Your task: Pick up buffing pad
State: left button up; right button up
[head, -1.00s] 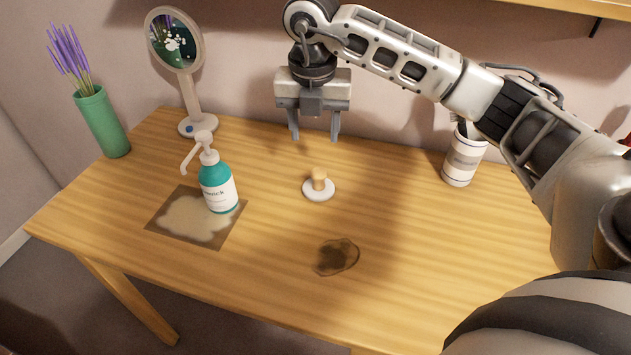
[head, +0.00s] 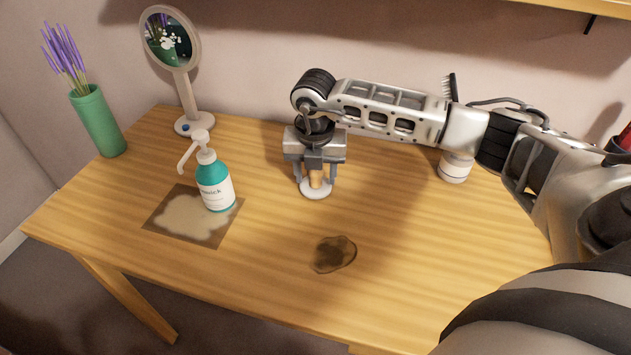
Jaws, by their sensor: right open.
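The buffing pad (head: 315,191) is a white disc with a wooden knob, resting on the wooden table near its middle. My right gripper (head: 315,184) points down over it. Its open fingers stand on either side of the knob, close to the disc. I cannot tell whether the fingers touch the knob. The gripper body hides the knob's top. My left gripper is not in view.
A teal pump bottle (head: 215,184) stands at the edge of a stained square mat (head: 166,232). A dark stain (head: 334,254) lies in front of the pad. A mirror (head: 181,85), a green vase (head: 97,121) and a striped cup (head: 455,167) stand toward the back.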

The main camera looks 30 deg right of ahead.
jog(key=c, duration=0.9)
jog(key=shift+c, duration=0.3)
jog(key=shift+r, duration=0.15)
